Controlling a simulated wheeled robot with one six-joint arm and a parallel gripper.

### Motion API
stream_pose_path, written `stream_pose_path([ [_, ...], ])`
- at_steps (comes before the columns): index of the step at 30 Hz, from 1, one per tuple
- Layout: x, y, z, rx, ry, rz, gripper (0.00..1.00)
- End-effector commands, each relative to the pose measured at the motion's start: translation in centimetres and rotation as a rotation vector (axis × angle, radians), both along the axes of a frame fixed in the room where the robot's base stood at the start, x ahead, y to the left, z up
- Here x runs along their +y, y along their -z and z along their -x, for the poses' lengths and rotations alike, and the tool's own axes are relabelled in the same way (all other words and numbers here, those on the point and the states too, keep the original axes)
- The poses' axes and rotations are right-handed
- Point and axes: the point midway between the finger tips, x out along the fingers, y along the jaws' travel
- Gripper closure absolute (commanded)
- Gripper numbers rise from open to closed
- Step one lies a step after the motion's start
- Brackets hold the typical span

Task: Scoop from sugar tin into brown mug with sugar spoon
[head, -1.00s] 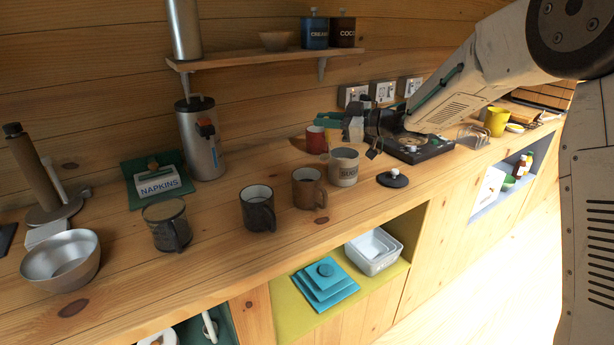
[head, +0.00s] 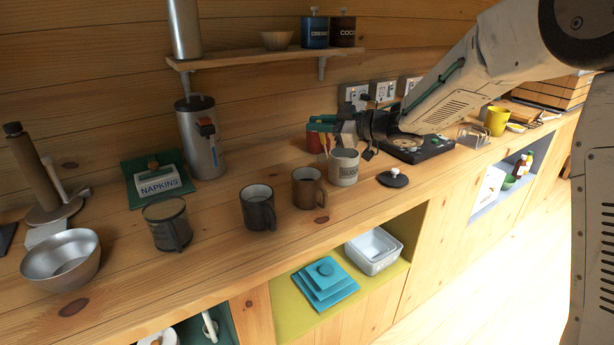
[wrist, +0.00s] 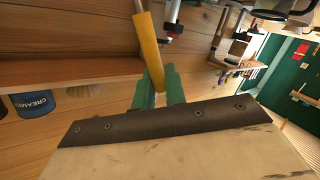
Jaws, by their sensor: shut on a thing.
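The sugar tin (head: 344,168) is a pale, open tin with dark lettering, upright on the counter. The brown mug (head: 307,188) stands upright just left of it, with its handle to the right. My gripper (head: 322,123), with green fingers, is above and behind the tin. In the wrist view its fingers (wrist: 160,88) are shut on a yellow handle (wrist: 150,50), which I take to be the sugar spoon's. The spoon's bowl cannot be made out. The insides of the tin and mug are too small to tell.
A dark mug (head: 258,208) and a grey mug (head: 167,223) stand left of the brown mug. A red mug (head: 314,140) is behind, partly covered by my gripper. A black knobbed lid (head: 393,178) lies right of the tin. The shelf (head: 270,58) overhangs the back.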

Motion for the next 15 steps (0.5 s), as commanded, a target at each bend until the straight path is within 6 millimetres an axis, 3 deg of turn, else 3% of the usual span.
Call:
stream_pose_path([
  [15,1.2,0.0,1.2,-0.054,-0.001,0.046,1.00],
])
